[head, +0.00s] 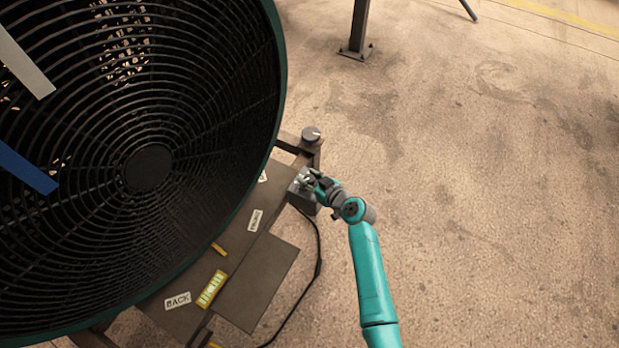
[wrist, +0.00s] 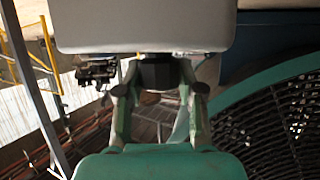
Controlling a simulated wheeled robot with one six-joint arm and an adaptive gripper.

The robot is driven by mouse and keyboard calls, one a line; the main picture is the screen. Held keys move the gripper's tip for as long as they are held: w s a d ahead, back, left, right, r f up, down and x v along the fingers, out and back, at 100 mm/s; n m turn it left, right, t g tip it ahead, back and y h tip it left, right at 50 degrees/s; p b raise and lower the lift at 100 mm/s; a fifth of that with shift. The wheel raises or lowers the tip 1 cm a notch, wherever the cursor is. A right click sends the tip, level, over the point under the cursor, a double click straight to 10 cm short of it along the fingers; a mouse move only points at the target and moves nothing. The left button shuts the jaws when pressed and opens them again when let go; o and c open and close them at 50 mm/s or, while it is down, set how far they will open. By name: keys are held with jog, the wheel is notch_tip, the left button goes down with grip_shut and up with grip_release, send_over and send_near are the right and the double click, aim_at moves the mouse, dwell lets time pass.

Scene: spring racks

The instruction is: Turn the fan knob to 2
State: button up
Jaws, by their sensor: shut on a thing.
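The big round fan (head: 148,167) fills the left of the head view. A small grey control box (head: 304,201) sits at the right edge of its stand, beside my gripper (head: 308,179). In the wrist view the box's pale grey face (wrist: 145,25) is close ahead. The dark fan knob (wrist: 160,73) sticks out from it. My gripper (wrist: 160,76) has its two fingers on either side of the knob and is shut on it. In the head view the gripper hides the knob. I cannot read any number or tell the knob's setting.
A round dark knob with a light top (head: 311,134) sits on the stand's frame just behind the box. The stand's brown plate (head: 255,280) carries paper labels. A black cable (head: 318,262) runs down to the floor.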

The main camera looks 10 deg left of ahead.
jog(key=shift+m+t+h, duration=0.6)
jog(key=shift+m+h, duration=0.1)
jog(key=shift+m+t+h, duration=0.7)
jog(key=shift+m+h, duration=0.4)
jog(key=shift+m, duration=0.1)
jog(key=shift+m+t+h, duration=0.5)
jog(key=shift+m+h, duration=0.6)
jog(key=shift+f+m+t+h, duration=0.1)
jog(key=shift+m+t+h, duration=0.2)
jog(key=shift+m+h, duration=0.8)
jog(key=m+h, duration=0.4)
jog(key=h, duration=0.1)
jog(key=shift+a, duration=0.15)
jog(key=shift+m+g+h, duration=1)
jog(key=shift+m+h, duration=0.6)
jog(key=shift+h, duration=0.3)
